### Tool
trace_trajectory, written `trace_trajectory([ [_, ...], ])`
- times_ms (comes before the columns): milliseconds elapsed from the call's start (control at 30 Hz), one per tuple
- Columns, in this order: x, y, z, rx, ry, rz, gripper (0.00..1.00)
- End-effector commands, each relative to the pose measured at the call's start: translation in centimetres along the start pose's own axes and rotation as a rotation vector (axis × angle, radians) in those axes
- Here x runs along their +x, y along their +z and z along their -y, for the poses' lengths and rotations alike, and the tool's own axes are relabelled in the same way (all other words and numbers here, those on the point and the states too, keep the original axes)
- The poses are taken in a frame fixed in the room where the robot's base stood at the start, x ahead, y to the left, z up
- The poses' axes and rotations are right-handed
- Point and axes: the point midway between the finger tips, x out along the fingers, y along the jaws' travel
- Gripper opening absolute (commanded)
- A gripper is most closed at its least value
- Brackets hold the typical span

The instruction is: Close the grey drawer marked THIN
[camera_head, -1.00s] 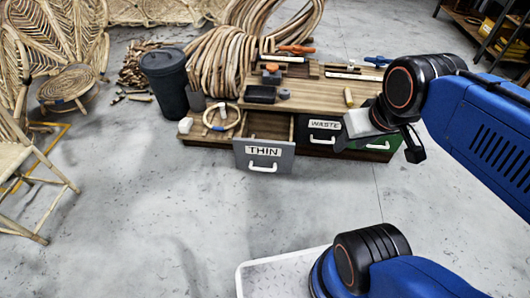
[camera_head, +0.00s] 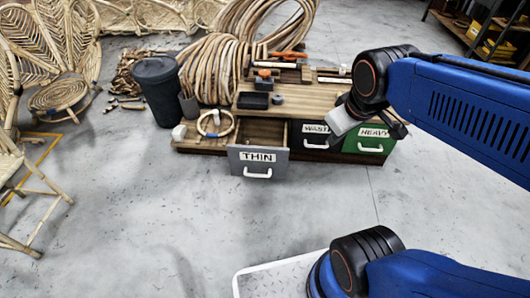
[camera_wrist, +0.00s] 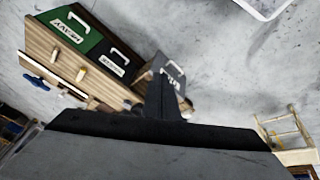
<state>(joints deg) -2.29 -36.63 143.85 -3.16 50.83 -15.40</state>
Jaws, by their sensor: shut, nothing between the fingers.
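The grey drawer marked THIN (camera_head: 257,165) is pulled out at the left of the low wooden bench, with its white handle (camera_head: 257,175) facing me. Its open inside shows behind the front panel. In the wrist view the grey drawer (camera_wrist: 175,72) is partly covered by the dark fingers. My gripper (camera_head: 393,124) is up and to the right of the drawer, in front of the bench's right end. In the wrist view my gripper (camera_wrist: 166,98) is shut and empty. It appears apart from the drawer.
The black WASTE drawer (camera_head: 310,145) and the green HEAVY drawer (camera_head: 370,144) appear shut. A dark bin (camera_head: 158,90) and a rattan coil (camera_head: 215,125) are at the left. A rattan chair (camera_head: 25,185) stands far left. The floor in front of the drawers is clear.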

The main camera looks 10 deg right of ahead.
Motion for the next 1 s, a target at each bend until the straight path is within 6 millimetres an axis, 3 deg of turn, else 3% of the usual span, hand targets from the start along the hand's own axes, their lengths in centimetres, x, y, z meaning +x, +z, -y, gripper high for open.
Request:
trace_trajectory([
  [500,9.3,-8.7,-0.7,-0.838,-0.005,0.080,0.00],
  [1000,20.9,-14.9,2.2,-1.672,-0.079,0.113,0.00],
])
